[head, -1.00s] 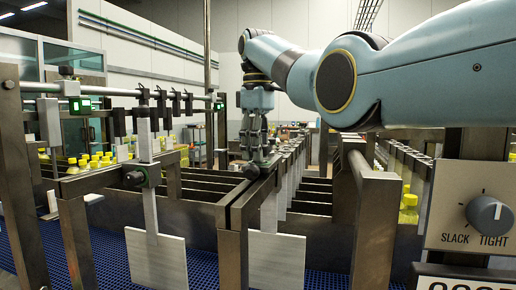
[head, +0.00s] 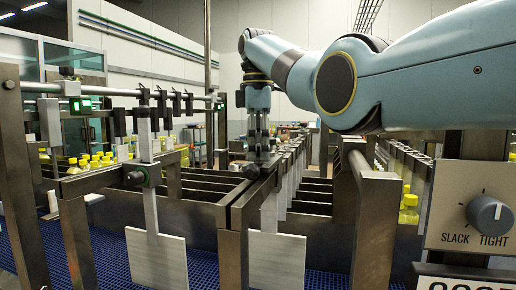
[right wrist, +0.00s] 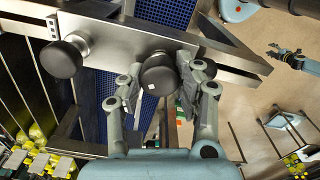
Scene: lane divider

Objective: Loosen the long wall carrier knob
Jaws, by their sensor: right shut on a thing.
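A round black knob (right wrist: 158,75) with a small white mark sits on a steel bar (right wrist: 125,42). My right gripper (right wrist: 160,82) has one finger on each side of the knob and is shut on it. In the head view my right gripper (head: 258,148) points down at the near end of the long wall carrier (head: 240,205), where the knob (head: 252,171) shows just below its fingertips. My left gripper (right wrist: 283,54) shows small at the right of the right wrist view, its fingers apart and empty. It is out of the head view.
Another black knob (right wrist: 62,59) sits beside the gripped one. A slack/tight dial (head: 489,215) is at the right. White paddles (head: 157,258) hang over the blue conveyor (head: 100,255). Yellow-capped bottles (head: 90,162) stand at the left. Steel posts (head: 375,230) rise nearby.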

